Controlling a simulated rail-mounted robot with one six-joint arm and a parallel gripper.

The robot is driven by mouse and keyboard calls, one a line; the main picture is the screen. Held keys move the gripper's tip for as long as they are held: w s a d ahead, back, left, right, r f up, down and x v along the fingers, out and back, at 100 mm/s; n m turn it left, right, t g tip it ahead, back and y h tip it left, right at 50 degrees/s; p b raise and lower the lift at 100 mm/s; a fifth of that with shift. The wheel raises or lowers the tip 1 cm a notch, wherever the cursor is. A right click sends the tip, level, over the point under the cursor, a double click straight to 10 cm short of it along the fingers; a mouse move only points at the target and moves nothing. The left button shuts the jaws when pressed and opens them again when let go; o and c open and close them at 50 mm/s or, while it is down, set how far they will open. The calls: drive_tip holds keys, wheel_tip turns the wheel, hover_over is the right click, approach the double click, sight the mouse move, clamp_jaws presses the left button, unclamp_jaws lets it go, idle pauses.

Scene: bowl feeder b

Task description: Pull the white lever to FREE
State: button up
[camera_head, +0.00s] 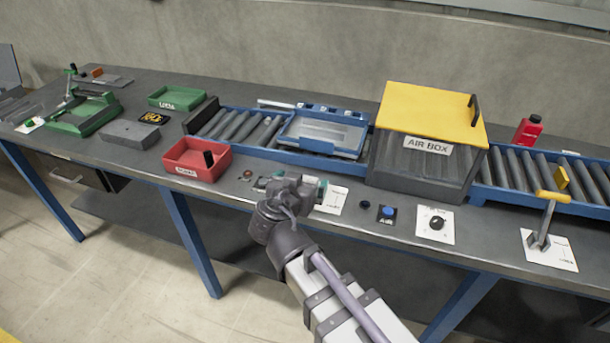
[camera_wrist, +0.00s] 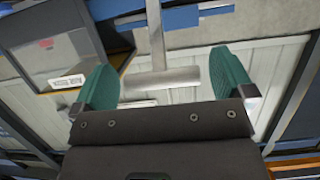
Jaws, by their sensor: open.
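A pale, T-shaped lever with a grey-white crossbar (camera_wrist: 160,82) shows in the wrist view, its straight stem running up to the top edge. My gripper (camera_wrist: 165,78) is open, with one green fingertip on each side of the crossbar; I cannot tell whether either touches it. In the head view my gripper (camera_head: 292,187) is over the bench's front part, at a white marked card (camera_head: 334,201). It hides most of the lever there. The card's lettering is too small to read.
The AIR BOX (camera_head: 423,150) with its yellow lid stands on the conveyor to the right. A red tray (camera_head: 184,172) is to the left. A blue button (camera_head: 387,211), a black knob (camera_head: 436,223) and a yellow-handled lever (camera_head: 545,218) line the front edge rightward.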

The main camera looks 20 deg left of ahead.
drive_tip(key=p+v, duration=0.1)
drive_tip(key=v, duration=0.6)
drive_tip(key=shift+s+p, duration=0.25)
drive_tip(key=shift+p, duration=0.15)
drive_tip(key=shift+r, duration=0.1)
drive_tip(key=d+f+n+g+h+p, duration=0.25)
drive_tip(key=d+f+n+g, duration=0.4)
drive_tip(key=d, duration=0.65)
drive_tip(key=w+d+m+g+y+p, duration=0.1)
drive_tip(key=w+d+m+g, duration=0.1)
drive_tip(key=d, duration=1)
drive_tip(key=w+d+r+m+g+y+p, duration=0.1)
drive_tip(key=d+m+g, duration=0.4)
drive_tip(key=d, duration=0.8)
drive_tip(key=shift+w+g+p, duration=0.35)
drive_tip(key=shift+w+p, duration=0.15)
drive_tip(key=shift+p, duration=0.3)
